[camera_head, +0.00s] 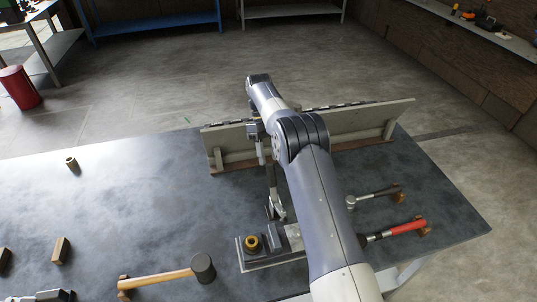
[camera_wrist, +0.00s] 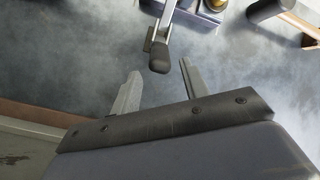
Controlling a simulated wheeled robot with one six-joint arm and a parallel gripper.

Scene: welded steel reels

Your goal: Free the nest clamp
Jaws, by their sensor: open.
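The nest clamp stands on the dark table, and its lever (camera_head: 272,186) points up from the fixture. In the wrist view the lever's dark-tipped handle (camera_wrist: 159,57) lies just beyond and between my fingertips. My gripper (camera_wrist: 159,70) is open, with a finger on each side of the tip's line and nothing held. In the head view my gripper (camera_head: 262,154) is above the lever's upper end; contact cannot be told. The nest's base plate (camera_head: 257,264) carries a brass-coloured ring (camera_head: 252,243). My arm hides part of the fixture's right side.
A long upright board (camera_head: 360,121) stands along the table's back edge, close behind my gripper. A mallet (camera_head: 203,267) lies left of the fixture. A metal-headed hammer (camera_head: 372,197) and a red-handled tool (camera_head: 403,229) lie right. The table's left middle is mostly clear.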

